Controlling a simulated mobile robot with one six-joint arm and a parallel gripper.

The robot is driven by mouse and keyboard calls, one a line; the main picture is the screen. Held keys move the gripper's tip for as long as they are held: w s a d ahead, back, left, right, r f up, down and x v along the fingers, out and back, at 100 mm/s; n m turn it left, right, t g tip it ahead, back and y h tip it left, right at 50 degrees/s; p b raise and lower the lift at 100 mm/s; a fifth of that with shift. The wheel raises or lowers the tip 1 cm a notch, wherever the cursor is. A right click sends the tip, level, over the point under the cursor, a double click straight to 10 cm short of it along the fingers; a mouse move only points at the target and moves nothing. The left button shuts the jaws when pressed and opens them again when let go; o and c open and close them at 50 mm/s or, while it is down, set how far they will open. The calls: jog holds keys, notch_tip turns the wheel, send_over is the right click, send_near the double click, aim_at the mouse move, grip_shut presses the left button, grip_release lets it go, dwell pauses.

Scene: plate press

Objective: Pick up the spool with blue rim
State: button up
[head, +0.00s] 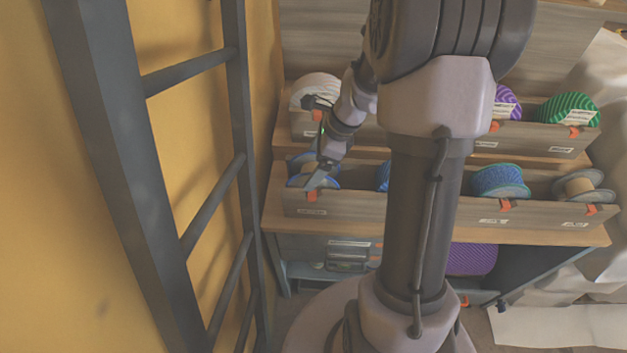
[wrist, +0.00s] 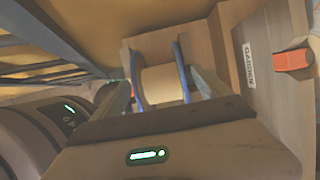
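The spool with blue rim (head: 297,181) sits in the left end of the lower wooden bin in the head view, partly hidden by my gripper (head: 319,176). In the wrist view, the spool (wrist: 162,85) shows a tan core between two blue rims. My gripper (wrist: 165,92) is open there, with one finger left of the spool and the other right of it. A gap shows between the right finger and the right rim. Whether the left finger touches the left rim is hard to tell.
The bin's front wall (head: 400,210) carries orange clips and labels. A blue-green spool (head: 500,181) and a grey-rimmed spool (head: 580,187) sit farther right. A white spool (head: 314,89) is in the upper bin. A dark ladder-like frame (head: 185,130) stands close on the left.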

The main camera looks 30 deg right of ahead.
grip_shut()
